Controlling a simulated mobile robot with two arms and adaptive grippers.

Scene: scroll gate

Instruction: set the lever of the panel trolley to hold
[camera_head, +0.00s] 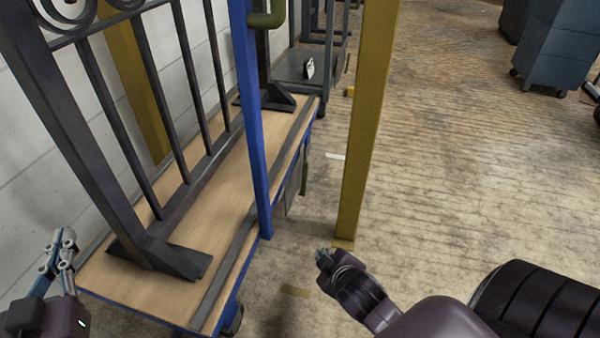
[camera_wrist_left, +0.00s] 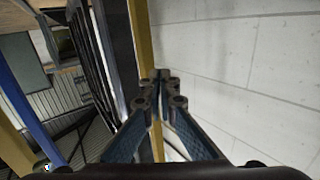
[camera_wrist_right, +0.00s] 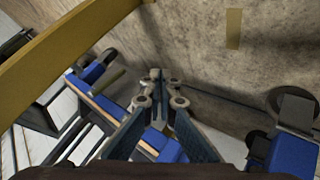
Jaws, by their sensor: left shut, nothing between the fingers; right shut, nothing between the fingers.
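The panel trolley (camera_head: 140,285) has a wooden deck and a blue edge, and carries a dark iron gate panel (camera_head: 115,165). A narrow olive bar (camera_head: 304,174) hangs at the trolley's right side, and an olive bar also shows in the right wrist view (camera_wrist_right: 108,82); it looks like the lever, but I read no hold marking. My right gripper (camera_head: 322,256) is shut and empty, on the floor side of the trolley, apart from the bar. My left gripper (camera_head: 65,245) is shut and empty, left of the trolley's near end; it also shows in the left wrist view (camera_wrist_left: 159,90).
A blue post (camera_head: 252,120) rises from the trolley's side, with an olive handle (camera_head: 267,19) near its top. A yellow post (camera_head: 366,120) stands just beyond my right gripper. A pale block wall (camera_head: 25,130) runs along the left. Open floor (camera_head: 470,200) lies right; a blue cabinet (camera_head: 560,50) stands far right.

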